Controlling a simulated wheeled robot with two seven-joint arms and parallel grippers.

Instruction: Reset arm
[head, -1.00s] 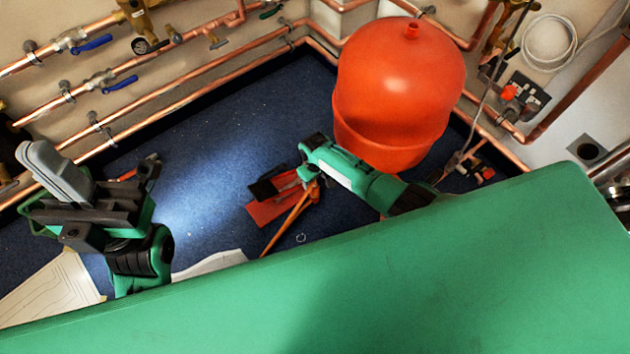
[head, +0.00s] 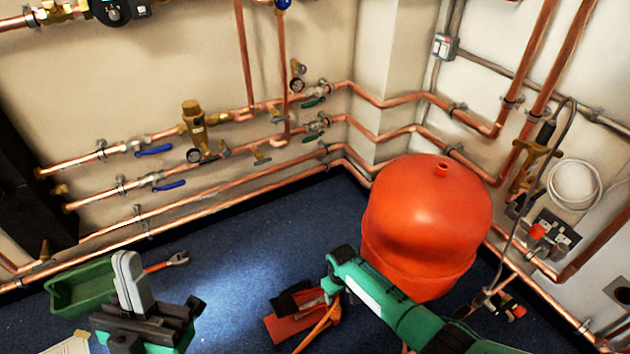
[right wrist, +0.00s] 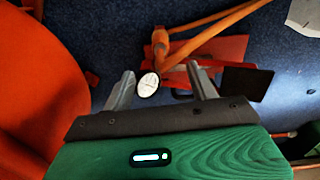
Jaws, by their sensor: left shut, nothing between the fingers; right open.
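My left gripper (head: 128,283) is at the lower left of the head view. Its light grey fingers point up and are closed together with nothing between them. My right arm (head: 385,305) comes in from the lower right, in front of the red vessel. Its gripper fingers are hard to make out in the head view. In the right wrist view my right gripper (right wrist: 163,88) is open and empty. A small white oval disc (right wrist: 148,85) shows between its fingers, and I cannot tell how far beyond them it lies.
A large red vessel (head: 428,220) stands in the corner. Copper pipes (head: 190,205) with blue-lever valves line the walls. A green tray (head: 75,290) and a red-handled tool (head: 165,263) lie behind my left gripper.

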